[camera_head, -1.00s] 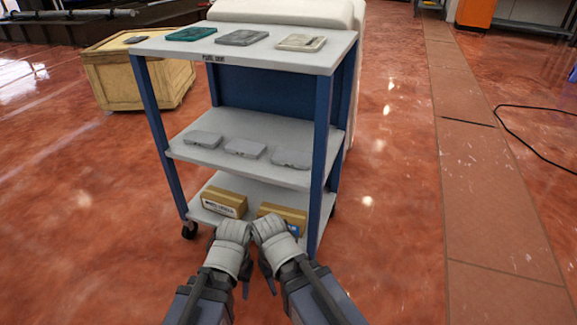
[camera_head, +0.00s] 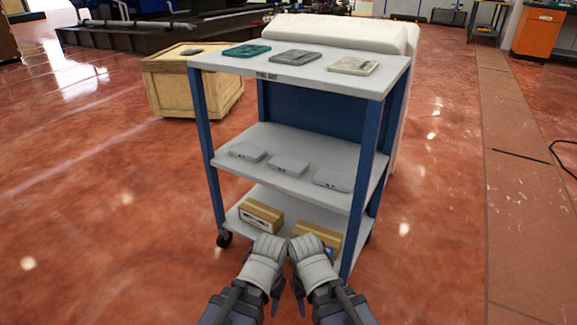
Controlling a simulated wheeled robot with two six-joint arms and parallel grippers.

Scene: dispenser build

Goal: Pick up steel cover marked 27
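Three flat grey covers lie in a row on the middle shelf of a blue and grey cart: a left one (camera_head: 247,152), a middle one (camera_head: 288,165) and a right one (camera_head: 332,179). Any numbers on them are too small to read, so I cannot tell which is marked 27. My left gripper (camera_head: 267,252) and my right gripper (camera_head: 308,250) are close together in front of the bottom shelf, lower than the covers and apart from them. I see no cover in either one. Their fingers look curled, but whether they are open or shut is unclear.
The cart's top shelf (camera_head: 378,80) carries a teal plate (camera_head: 246,51), a dark grey plate (camera_head: 296,57) and a beige plate (camera_head: 353,66). Two cardboard boxes (camera_head: 261,215) (camera_head: 318,238) are on the bottom shelf. A wooden crate (camera_head: 172,95) stands behind left. Floor is clear at both sides.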

